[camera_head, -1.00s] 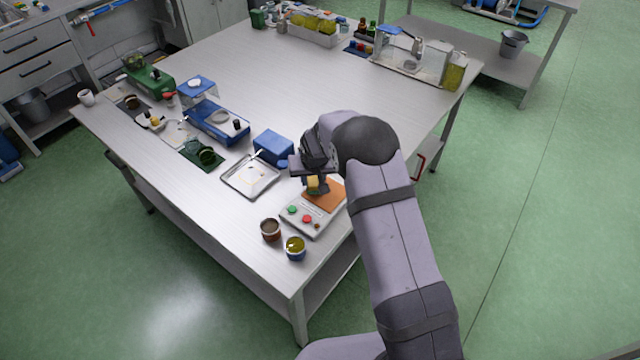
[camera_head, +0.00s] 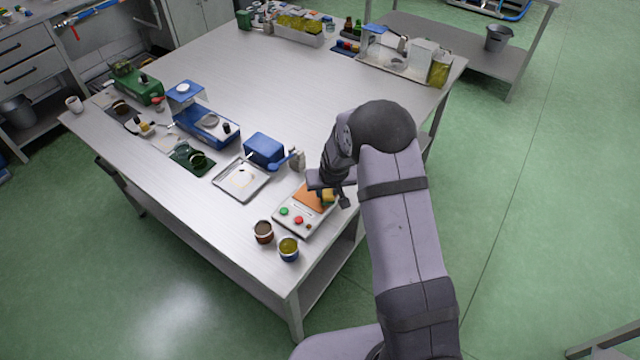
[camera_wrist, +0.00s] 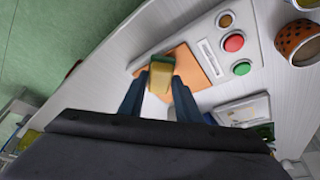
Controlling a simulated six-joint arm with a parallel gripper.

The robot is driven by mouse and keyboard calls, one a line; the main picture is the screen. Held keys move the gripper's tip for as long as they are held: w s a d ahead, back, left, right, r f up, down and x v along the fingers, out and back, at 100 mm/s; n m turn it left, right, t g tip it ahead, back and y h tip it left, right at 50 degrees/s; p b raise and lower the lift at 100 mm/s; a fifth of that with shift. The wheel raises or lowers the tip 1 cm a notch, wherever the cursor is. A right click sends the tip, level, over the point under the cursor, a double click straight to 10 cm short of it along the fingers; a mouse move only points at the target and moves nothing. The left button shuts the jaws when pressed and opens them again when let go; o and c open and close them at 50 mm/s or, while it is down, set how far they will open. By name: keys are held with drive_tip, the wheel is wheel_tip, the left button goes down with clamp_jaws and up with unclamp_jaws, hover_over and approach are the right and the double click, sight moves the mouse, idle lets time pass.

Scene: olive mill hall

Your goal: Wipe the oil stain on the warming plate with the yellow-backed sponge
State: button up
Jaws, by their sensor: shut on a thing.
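The warming plate (camera_head: 308,199) is a light box with an orange-brown top and green and red buttons, near the table's front right edge. It also shows in the wrist view (camera_wrist: 192,66). The yellow-backed sponge (camera_wrist: 162,74) has a yellow body with a green layer. In the head view the sponge (camera_head: 328,195) is over the right part of the orange top. My gripper (camera_head: 334,193) is shut on the sponge, its fingers (camera_wrist: 158,90) on either side. I cannot tell whether the sponge touches the plate. I cannot make out the oil stain; the sponge and gripper cover part of the surface.
A metal tray (camera_head: 226,184) and a blue box (camera_head: 264,149) stand to the left. The table's far middle (camera_head: 290,90) is clear.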

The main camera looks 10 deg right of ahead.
drive_tip(key=shift+w+a+f+b, duration=0.15)
drive_tip(key=shift+a+f+b, duration=0.1)
drive_tip(key=shift+b, duration=0.25)
drive_tip(key=shift+w+a+r+b, duration=0.1)
drive_tip(key=shift+w+a+b, duration=1.35)
drive_tip(key=shift+w+a, duration=1.25)
wheel_tip(320, 180, up, 8)
drive_tip(key=p, duration=0.5)
drive_tip(key=shift+d+r, duration=0.15)
drive_tip(key=shift+r, duration=0.1)
